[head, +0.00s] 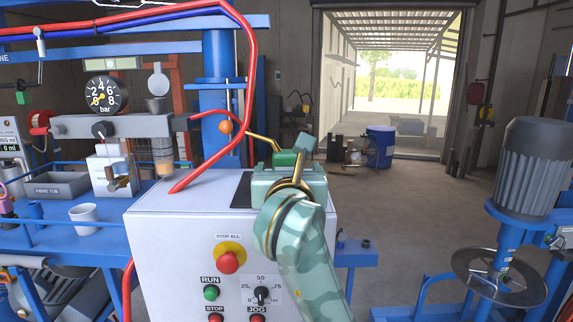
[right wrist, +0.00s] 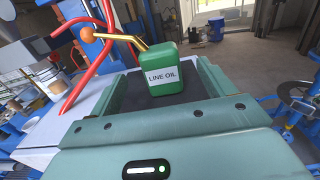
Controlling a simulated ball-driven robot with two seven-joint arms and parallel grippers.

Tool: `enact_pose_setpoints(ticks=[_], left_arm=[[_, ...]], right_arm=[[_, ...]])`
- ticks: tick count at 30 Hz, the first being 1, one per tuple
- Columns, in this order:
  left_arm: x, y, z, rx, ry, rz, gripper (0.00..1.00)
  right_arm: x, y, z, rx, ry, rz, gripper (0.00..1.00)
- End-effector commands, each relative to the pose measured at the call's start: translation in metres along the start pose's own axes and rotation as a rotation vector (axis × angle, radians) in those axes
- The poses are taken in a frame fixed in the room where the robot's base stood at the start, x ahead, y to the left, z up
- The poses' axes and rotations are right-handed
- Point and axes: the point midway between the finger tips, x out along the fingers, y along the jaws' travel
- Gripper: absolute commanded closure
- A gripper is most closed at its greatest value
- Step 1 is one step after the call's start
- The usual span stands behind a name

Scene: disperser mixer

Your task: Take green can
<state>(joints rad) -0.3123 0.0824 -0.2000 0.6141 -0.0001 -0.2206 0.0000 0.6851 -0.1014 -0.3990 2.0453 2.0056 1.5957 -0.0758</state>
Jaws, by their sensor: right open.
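The green can (right wrist: 166,76), labelled LINE OIL, stands upright on a dark pad (right wrist: 150,95) in the right wrist view, with a thin brass spout pointing left. In the head view the can's green top (head: 286,158) shows just beyond my right gripper (head: 290,180), which hides most of it. My right gripper is open. In the right wrist view its jaws reach forward on both sides towards the can, with a gap on each side. I cannot tell how far the fingertips reach past it. My left gripper is not in view.
The white control cabinet (head: 165,235) with a red stop button (head: 228,262) stands under my right arm. Red hoses (head: 245,100) and a blue column (head: 216,120) rise just left of the can. A grey motor (head: 540,165) stands right. Open floor lies behind.

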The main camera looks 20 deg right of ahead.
Motion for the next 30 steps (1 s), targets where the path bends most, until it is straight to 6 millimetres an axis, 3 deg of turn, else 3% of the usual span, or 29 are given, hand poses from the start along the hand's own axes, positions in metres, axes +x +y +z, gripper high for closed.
enact_pose_setpoints(ticks=[4,10,15,24,26,30], left_arm=[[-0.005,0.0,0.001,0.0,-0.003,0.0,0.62],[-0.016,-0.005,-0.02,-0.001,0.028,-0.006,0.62],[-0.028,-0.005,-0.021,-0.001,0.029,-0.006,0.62],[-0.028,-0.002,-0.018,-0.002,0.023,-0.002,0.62],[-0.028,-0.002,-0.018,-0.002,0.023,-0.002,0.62],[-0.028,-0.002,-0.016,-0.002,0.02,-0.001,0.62]], right_arm=[[0.019,0.0,0.001,-0.001,0.0,-0.002,0.18],[0.04,0.001,0.003,-0.004,0.002,-0.003,0.18],[0.066,0.002,0.003,-0.004,0.0,-0.003,0.18],[0.074,0.002,0.0,-0.001,0.0,-0.001,0.18],[0.074,0.003,0.0,-0.001,0.0,-0.001,0.32],[0.074,0.003,0.0,-0.001,0.0,-0.001,0.71]])
